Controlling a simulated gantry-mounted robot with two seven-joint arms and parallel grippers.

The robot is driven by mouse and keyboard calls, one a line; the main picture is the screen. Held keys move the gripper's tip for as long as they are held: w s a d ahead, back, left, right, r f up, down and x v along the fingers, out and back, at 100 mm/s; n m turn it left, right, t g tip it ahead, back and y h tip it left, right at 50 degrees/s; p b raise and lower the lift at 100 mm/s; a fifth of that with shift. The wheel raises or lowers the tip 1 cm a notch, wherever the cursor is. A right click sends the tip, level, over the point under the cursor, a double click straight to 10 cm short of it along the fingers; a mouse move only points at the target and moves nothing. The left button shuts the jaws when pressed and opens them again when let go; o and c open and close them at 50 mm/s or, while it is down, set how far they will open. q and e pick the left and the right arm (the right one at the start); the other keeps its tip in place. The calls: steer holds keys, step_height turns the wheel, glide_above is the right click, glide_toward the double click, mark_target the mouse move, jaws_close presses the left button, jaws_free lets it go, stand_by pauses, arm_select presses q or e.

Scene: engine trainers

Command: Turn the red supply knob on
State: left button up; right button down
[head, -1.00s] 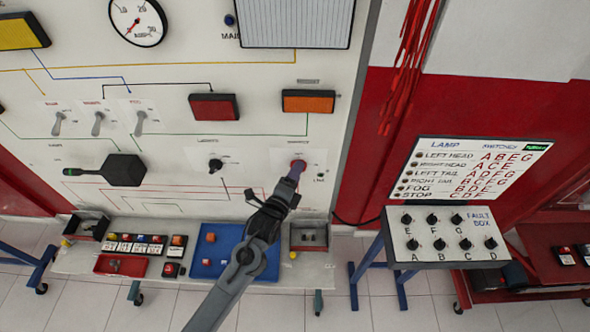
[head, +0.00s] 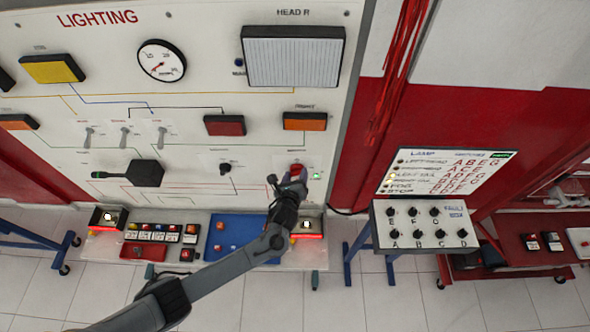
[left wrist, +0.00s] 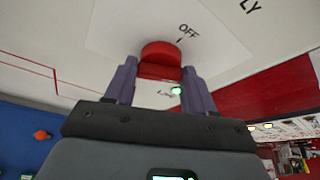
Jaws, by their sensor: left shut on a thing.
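The red supply knob (head: 297,169) is on the white lighting board, below the right-hand orange block. In the left wrist view the knob (left wrist: 160,56) sits on a white plate marked OFF. My left gripper (head: 294,180) reaches up to it from below. In the left wrist view its two purple fingers (left wrist: 160,84) are on either side of the knob, closed on it. A small green light (head: 316,175) glows beside the knob. The knob's pointer is hard to make out. My right gripper is not in view.
A black knob (head: 225,168) is left of the red one. Below are a blue tray (head: 213,257) and small boxes with glowing red strips. The fault box (head: 425,228) stands to the right, under a lamp chart (head: 445,172) with one yellow light lit.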

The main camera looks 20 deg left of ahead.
arm_select(q)
steer(key=shift+w+d+r+m+g+y+p, duration=0.15)
steer(key=shift+m+g+y+p, duration=0.15)
steer(key=shift+m+y+p, duration=0.45)
steer(key=shift+f+m+g+y, duration=0.2)
steer(key=shift+m+g+y, duration=0.15)
steer(key=shift+m, duration=0.5)
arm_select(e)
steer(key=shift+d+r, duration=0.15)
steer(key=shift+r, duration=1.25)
arm_select(q)
steer(key=o, duration=1)
steer(key=shift+o, duration=0.2)
steer(key=shift+d, duration=0.1)
